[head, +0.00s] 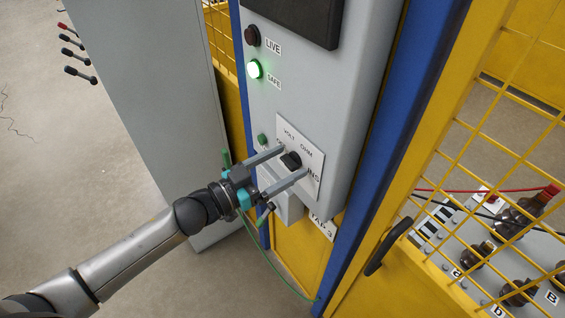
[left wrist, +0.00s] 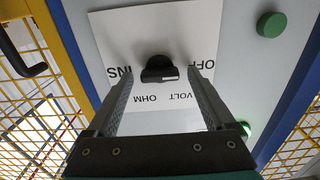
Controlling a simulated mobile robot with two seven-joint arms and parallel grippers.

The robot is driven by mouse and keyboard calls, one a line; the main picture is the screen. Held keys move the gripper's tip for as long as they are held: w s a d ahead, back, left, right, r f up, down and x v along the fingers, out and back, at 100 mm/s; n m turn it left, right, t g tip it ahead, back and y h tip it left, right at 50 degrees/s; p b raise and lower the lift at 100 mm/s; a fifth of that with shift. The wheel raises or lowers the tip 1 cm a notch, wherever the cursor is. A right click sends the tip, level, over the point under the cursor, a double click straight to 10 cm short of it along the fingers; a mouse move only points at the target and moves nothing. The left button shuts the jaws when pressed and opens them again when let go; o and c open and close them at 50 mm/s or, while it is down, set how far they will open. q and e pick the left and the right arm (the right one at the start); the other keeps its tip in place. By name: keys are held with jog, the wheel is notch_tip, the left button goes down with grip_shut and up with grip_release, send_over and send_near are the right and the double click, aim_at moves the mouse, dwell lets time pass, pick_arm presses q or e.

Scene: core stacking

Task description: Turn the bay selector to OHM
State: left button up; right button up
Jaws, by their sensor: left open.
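The bay selector is a black knob (head: 291,160) on a white plate (head: 313,155) fixed to the grey cabinet. Its labels VOLT, OHM and INS show in the head view. The left wrist view shows the plate upside down, with OFF also readable beside the knob (left wrist: 160,69). The knob's grip bar lies roughly level in that view; I cannot tell surely which label it points to. My left gripper (head: 294,161) is open, with one finger on each side of the knob. In the left wrist view a gap shows between the knob and each finger. My right gripper is not in view.
A lit green SAFE lamp (head: 255,69) and dark LIVE lamp (head: 252,36) sit above the plate. A green button (head: 262,139) is left of it. An open grey door (head: 150,100) stands left; a yellow mesh gate (head: 480,130) with a black handle (head: 388,246) stands right.

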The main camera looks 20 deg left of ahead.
pick_arm(q)
jog(key=shift+c, duration=0.4)
jog(key=c, duration=1.3)
